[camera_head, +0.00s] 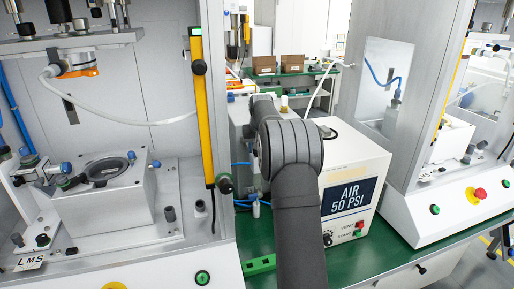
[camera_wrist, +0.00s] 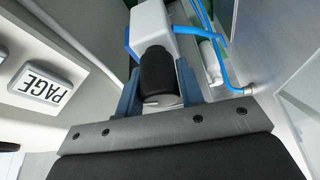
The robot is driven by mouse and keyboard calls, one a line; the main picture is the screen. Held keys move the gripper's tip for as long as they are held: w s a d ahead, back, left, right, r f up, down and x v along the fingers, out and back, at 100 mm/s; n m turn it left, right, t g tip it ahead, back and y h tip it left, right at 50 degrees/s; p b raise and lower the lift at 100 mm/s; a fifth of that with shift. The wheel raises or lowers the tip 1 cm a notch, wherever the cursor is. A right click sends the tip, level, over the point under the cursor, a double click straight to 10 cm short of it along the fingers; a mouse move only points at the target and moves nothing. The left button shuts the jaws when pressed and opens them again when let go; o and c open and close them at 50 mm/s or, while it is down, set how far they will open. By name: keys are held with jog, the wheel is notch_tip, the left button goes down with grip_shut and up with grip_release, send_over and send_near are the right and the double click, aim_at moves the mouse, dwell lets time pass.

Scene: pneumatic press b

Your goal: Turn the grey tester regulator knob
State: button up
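The grey regulator knob (camera_wrist: 160,76) shows in the wrist view as a dark cylinder below a white regulator body (camera_wrist: 153,26). My gripper (camera_wrist: 158,84) has one blue finger on each side of the knob. The fingers lie very close to its sides, and I cannot tell whether both touch it. In the head view my arm covers the knob and the gripper. The cream tester box (camera_head: 350,165) stands just right of my arm, with a display reading AIR 50 PSI.
Blue tubing (camera_wrist: 215,60) runs close to the right finger. A PAGE button (camera_wrist: 46,86) is on a white panel at left. In the head view, a press (camera_head: 110,195) stands at left and another cabinet (camera_head: 440,215) at right, on a green bench (camera_head: 345,268).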

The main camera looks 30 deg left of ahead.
jog(key=o, duration=0.3)
jog(key=shift+r, duration=0.15)
jog(key=v, duration=1.7)
jog(key=shift+s, duration=0.2)
jog(key=x, duration=1.7)
jog(key=shift+w, duration=0.2)
